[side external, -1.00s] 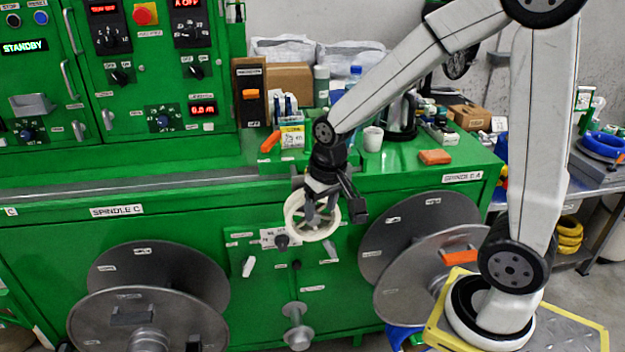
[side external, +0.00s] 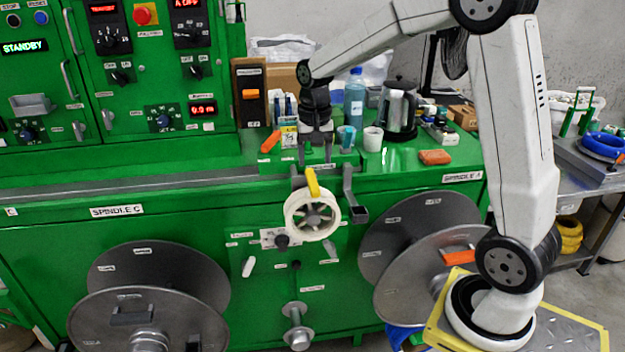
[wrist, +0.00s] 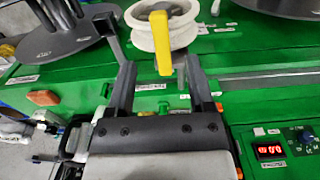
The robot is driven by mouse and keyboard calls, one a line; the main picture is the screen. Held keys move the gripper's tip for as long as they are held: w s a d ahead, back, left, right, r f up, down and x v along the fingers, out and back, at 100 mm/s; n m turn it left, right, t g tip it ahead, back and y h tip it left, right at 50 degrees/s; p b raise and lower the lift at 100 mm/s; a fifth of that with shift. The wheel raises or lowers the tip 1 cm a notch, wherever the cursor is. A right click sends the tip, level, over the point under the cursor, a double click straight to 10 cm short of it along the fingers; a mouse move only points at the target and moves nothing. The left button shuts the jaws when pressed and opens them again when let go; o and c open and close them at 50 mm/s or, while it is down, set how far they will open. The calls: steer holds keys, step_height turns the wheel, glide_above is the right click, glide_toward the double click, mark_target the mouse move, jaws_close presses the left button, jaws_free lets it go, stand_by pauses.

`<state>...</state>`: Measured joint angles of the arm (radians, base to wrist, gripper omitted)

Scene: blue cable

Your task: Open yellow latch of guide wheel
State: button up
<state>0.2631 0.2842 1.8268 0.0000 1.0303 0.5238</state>
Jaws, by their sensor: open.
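The guide wheel (side external: 312,216) is a white spoked wheel on the front of the green machine. It also shows at the top of the wrist view (wrist: 186,26). The yellow latch (side external: 312,183) stands nearly upright over the wheel's upper rim. In the wrist view the latch (wrist: 162,46) lies across the rim, in line with the gap between my fingertips. My gripper (side external: 317,152) points down above and behind the wheel. In the wrist view my gripper (wrist: 160,68) is open and empty, with its fingers apart from the latch.
A dark bracket arm (side external: 351,192) hangs right of the wheel. A white cup (side external: 373,139), a kettle (side external: 398,110), a blue bottle (side external: 355,98) and an orange block (side external: 435,157) stand on the bench. Large grey reels (side external: 420,235) are below right.

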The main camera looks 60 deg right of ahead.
mark_target(314, 186)
steer(key=shift+f, duration=3.7)
jaws_close()
steer(key=shift+r, duration=0.1)
